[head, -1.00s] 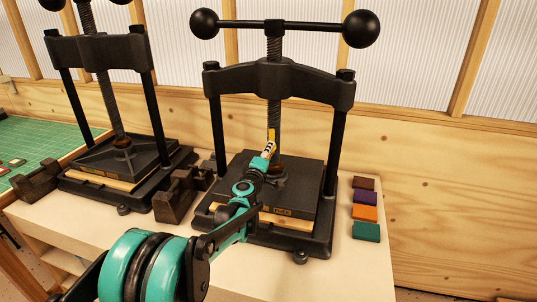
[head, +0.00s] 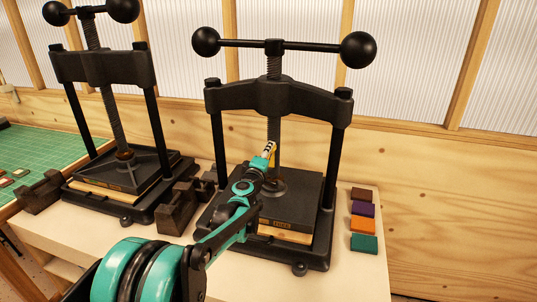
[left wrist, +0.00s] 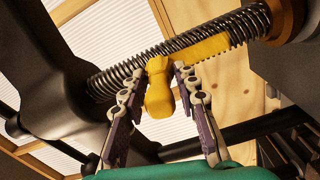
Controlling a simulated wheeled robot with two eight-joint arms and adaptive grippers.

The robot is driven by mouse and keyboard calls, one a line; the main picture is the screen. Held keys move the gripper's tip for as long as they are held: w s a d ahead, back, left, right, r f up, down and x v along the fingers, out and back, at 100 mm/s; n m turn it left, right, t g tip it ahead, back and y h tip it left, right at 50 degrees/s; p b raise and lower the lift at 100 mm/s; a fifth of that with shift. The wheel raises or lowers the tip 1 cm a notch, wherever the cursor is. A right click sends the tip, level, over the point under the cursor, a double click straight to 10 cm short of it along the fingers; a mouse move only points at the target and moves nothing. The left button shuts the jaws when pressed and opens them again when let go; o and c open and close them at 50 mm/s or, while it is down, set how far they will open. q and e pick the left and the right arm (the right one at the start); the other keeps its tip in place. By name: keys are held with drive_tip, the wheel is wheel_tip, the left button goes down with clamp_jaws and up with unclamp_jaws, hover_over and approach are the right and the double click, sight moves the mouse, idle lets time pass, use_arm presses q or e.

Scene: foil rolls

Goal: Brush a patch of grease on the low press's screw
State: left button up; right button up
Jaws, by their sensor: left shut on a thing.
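My left gripper (head: 268,151) reaches the upright screw (head: 274,128) of the right-hand black press, just above its platen. In the left wrist view its fingers (left wrist: 161,82) are shut on a yellow, rounded brush handle (left wrist: 160,95). The handle's far end is against or just in front of the threaded screw (left wrist: 125,72); contact is unclear. A flat yellow strip (left wrist: 208,50) lies along the screw beside it; I cannot tell whether it is grease or bristles. A brown collar (left wrist: 287,18) sits at the screw's end. My right gripper is out of view.
A second black press (head: 110,68) stands at the left. Dark blocks (head: 178,207) sit between the presses. Several small coloured blocks (head: 363,224) line the table's right side. A green mat (head: 42,150) lies at far left. The press's black posts (head: 335,150) flank the screw.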

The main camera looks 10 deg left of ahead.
use_arm(q)
wheel_tip(320, 180, up, 2)
drive_tip(key=shift+r+p, duration=0.1)
drive_tip(key=shift+p, duration=0.4)
drive_tip(key=shift+f+b, duration=4.55)
drive_tip(key=shift+f, duration=1.85)
drive_tip(key=shift+s+r, duration=0.1)
drive_tip(key=shift+s, duration=2.9)
drive_tip(key=shift+a, duration=0.1)
drive_tip(key=s, duration=0.3)
